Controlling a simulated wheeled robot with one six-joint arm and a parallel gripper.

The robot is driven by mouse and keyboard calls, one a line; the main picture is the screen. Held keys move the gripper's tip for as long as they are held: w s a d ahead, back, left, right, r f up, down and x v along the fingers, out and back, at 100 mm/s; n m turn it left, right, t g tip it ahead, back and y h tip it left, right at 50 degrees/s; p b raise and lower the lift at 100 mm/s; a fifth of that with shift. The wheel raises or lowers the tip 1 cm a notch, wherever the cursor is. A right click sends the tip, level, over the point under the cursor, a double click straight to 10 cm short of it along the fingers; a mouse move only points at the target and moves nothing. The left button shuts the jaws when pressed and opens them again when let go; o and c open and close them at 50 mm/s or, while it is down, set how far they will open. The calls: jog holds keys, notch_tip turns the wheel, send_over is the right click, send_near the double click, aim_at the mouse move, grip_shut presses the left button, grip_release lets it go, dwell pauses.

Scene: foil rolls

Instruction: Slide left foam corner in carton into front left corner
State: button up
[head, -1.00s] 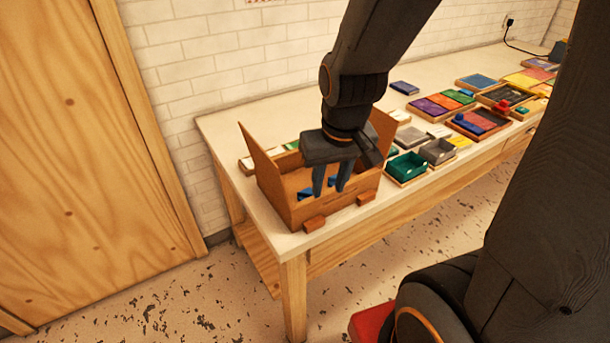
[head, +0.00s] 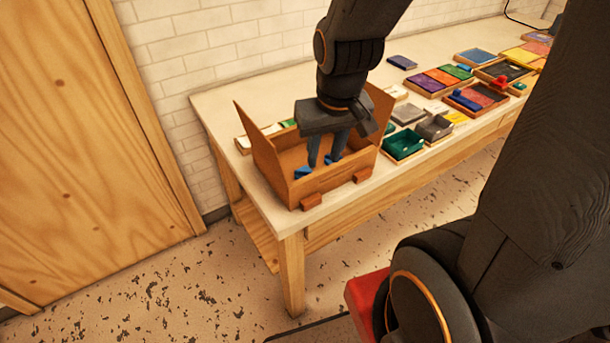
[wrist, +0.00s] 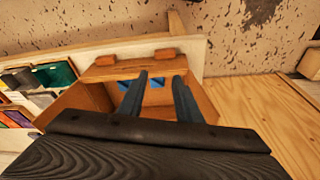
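The open brown carton (head: 325,180) stands at the near left end of the table, with side flaps raised. Inside, near its front wall, lies the blue left foam corner (head: 301,171); a second blue foam corner (head: 328,158) lies to its right. Both also show in the wrist view, the left one (wrist: 157,83) toward the right there. My gripper (head: 324,163) points down into the carton, fingers apart, with nothing visibly held. In the head view its left finger is just right of the left foam corner; contact cannot be told. Fingers partly hide the carton's inside.
Two small brown blocks (head: 311,201) (head: 362,175) sit at the carton's front. A green tray (head: 403,145) and a grey tray (head: 434,128) stand to its right, with several colored trays beyond. A white brick wall (head: 215,45) is behind the table (head: 225,100).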

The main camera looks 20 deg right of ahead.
dwell(0.3)
jog(key=shift+c, duration=1.3)
jog(key=w+f+m+b, duration=0.1)
jog(key=w+b, duration=0.1)
jog(key=w+d+f+m+b, duration=0.1)
jog(key=w, duration=0.2)
jog(key=w+f+m+b, duration=0.1)
jog(key=w+b, duration=0.1)
jog(key=w, duration=0.1)
jog(key=shift+w+d+f+g+b, duration=0.1)
jog(key=shift+d+f+g+b, duration=0.25)
jog(key=shift+g, duration=0.05)
grip_shut()
jog(key=w+d+f+m+g+b, duration=0.1)
jog(key=w+d+f+m+b, duration=0.1)
jog(key=w+m+b, duration=0.3)
jog(key=w+d+f+m+g+b, duration=0.1)
jog(key=w+d+f+b, duration=0.1)
jog(key=w, duration=0.4)
jog(key=f+p, duration=0.2)
jog(key=f, duration=0.7)
jog(key=shift+a+f, duration=0.2)
jog(key=shift+s+a+f+p, duration=0.1)
jog(key=shift+s+a+p, duration=0.8)
jog(key=shift+s+a, duration=0.55)
